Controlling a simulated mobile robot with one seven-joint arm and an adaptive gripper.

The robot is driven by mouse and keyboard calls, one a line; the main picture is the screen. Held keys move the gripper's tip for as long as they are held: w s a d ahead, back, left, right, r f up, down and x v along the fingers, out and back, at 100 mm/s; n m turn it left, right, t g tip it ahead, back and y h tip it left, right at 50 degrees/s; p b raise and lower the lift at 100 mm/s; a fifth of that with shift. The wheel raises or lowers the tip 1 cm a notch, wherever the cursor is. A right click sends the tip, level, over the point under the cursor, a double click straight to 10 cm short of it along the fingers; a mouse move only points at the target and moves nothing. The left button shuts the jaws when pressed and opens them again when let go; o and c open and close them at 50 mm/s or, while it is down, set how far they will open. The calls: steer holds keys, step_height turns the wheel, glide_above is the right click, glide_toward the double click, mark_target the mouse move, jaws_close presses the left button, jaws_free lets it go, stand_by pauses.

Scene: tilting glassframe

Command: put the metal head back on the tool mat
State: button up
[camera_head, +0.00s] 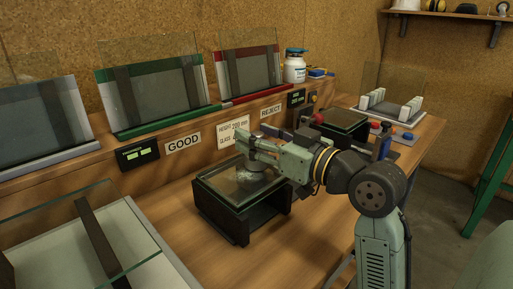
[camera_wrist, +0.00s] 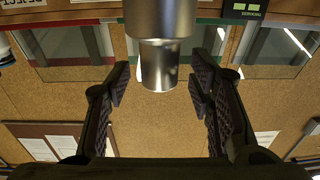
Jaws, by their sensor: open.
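The metal head (camera_wrist: 158,45) is a shiny stepped cylinder, filling the upper middle of the wrist view. My gripper (camera_wrist: 159,88) is open, with one dark ribbed finger on each side of the narrower part and a visible gap on both sides. In the head view, my gripper (camera_head: 250,152) is over a glass pane on a black frame (camera_head: 240,222). The grey metal head (camera_head: 248,177) shows below it, seemingly on the glass, partly hidden by the fingers. A flat grey pad with red and blue pieces (camera_head: 403,136) lies at the right; I cannot tell whether it is the tool mat.
A second black frame (camera_head: 344,122) stands behind my arm. Glass panes in green (camera_head: 170,118) and red (camera_head: 250,93) holders line the back ledge, with a white bottle (camera_head: 295,68) beside them. A large glass pane (camera_head: 75,235) is at the front left. Bare wood lies right of the near frame.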

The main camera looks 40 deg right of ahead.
steer(key=shift+w, duration=0.2)
steer(key=shift+c, duration=0.6)
jaws_close()
